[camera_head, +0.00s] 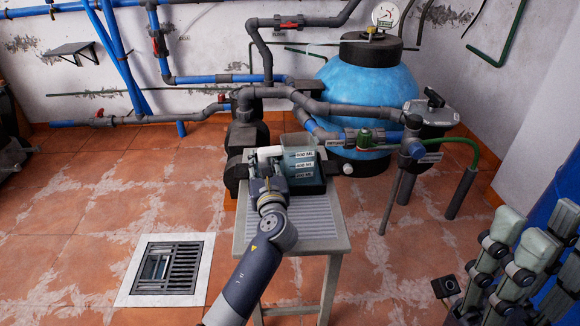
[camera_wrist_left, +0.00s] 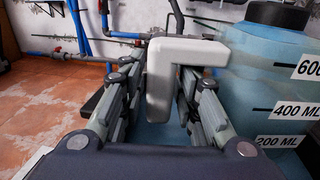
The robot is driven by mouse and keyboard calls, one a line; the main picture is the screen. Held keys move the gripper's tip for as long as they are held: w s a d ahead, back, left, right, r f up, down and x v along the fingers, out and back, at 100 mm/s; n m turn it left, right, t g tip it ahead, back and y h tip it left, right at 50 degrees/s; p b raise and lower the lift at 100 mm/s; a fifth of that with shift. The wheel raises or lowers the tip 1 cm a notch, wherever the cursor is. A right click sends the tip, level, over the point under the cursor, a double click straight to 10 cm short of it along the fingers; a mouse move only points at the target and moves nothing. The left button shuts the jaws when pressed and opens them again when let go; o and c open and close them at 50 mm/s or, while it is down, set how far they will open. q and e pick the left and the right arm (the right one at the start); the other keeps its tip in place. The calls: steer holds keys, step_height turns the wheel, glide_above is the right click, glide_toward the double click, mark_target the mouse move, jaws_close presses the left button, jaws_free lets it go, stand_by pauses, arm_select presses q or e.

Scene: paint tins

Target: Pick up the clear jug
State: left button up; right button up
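The clear jug (camera_head: 301,166) has a bluish see-through body with dark volume marks and a white handle (camera_head: 268,152). It stands upright at the back of a small table. In the left wrist view, the jug (camera_wrist_left: 275,95) fills the right side, with its marks readable. Its white handle (camera_wrist_left: 160,85) hangs between the fingers of my left gripper (camera_wrist_left: 165,105). These fingers are apart, one on each side of the handle, with gaps visible. In the head view, my left gripper (camera_head: 262,183) is just left of the jug. My right gripper (camera_head: 525,255) is open and empty at lower right.
The small table (camera_head: 312,238) has a bare ribbed front part. Behind it stand a blue tank (camera_head: 365,85), grey pipes and a filter housing (camera_head: 432,110). A floor drain grate (camera_head: 168,268) lies at left. The tiled floor at left is mostly clear.

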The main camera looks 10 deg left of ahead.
arm_select(q)
jaws_close()
steer(key=shift+r, duration=0.1)
steer(key=shift+r, duration=0.1)
